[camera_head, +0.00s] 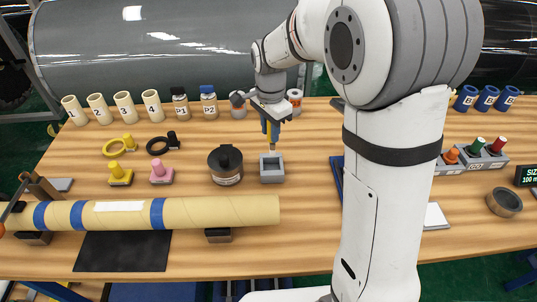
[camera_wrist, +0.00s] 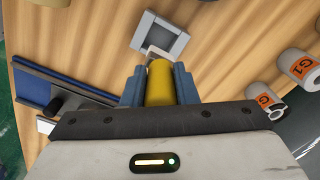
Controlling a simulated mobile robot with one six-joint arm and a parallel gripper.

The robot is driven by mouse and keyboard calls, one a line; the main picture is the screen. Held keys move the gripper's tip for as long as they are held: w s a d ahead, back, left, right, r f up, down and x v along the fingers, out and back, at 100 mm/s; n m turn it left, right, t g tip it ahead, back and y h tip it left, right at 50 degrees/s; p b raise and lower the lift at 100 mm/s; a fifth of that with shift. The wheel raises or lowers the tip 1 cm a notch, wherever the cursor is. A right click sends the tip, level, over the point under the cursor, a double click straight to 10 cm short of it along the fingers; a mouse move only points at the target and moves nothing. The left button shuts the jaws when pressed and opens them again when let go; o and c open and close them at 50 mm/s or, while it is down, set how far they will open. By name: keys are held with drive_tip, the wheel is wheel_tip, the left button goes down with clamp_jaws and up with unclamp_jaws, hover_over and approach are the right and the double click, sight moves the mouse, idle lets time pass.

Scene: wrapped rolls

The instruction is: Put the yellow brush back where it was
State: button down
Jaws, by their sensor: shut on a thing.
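The yellow brush (camera_wrist: 160,86) is held between the blue jaws of my gripper (camera_wrist: 159,76), which is shut on it. In the head view my gripper (camera_head: 270,132) points down, and the brush (camera_head: 269,126) hangs below it with its pale tip lowest. A grey square holder (camera_head: 271,177) with an open top stands on the table just in front of and below the brush tip. The holder (camera_wrist: 179,38) also shows in the wrist view, just beyond the brush tip. The brush looks apart from the holder, but the exact gap is hard to tell.
A black round pot (camera_head: 225,164) stands left of the holder. A long tan roll (camera_head: 220,212) with blue bands lies in front. White numbered tubes (camera_head: 124,104) and labelled bottles (camera_head: 209,105) line the back.

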wheel_tip(320, 180, down, 4)
drive_tip(key=shift+f+p, duration=0.35)
drive_tip(key=shift+f, duration=1.6)
drive_tip(key=shift+s, duration=0.1)
drive_tip(key=shift+f, duration=0.15)
drive_tip(key=c, duration=1.1)
unclamp_jaws()
drive_tip(key=shift+c, duration=0.2)
wheel_tip(320, 180, up, 12)
drive_tip(key=shift+r+b, duration=0.2)
drive_tip(key=shift+b, duration=0.15)
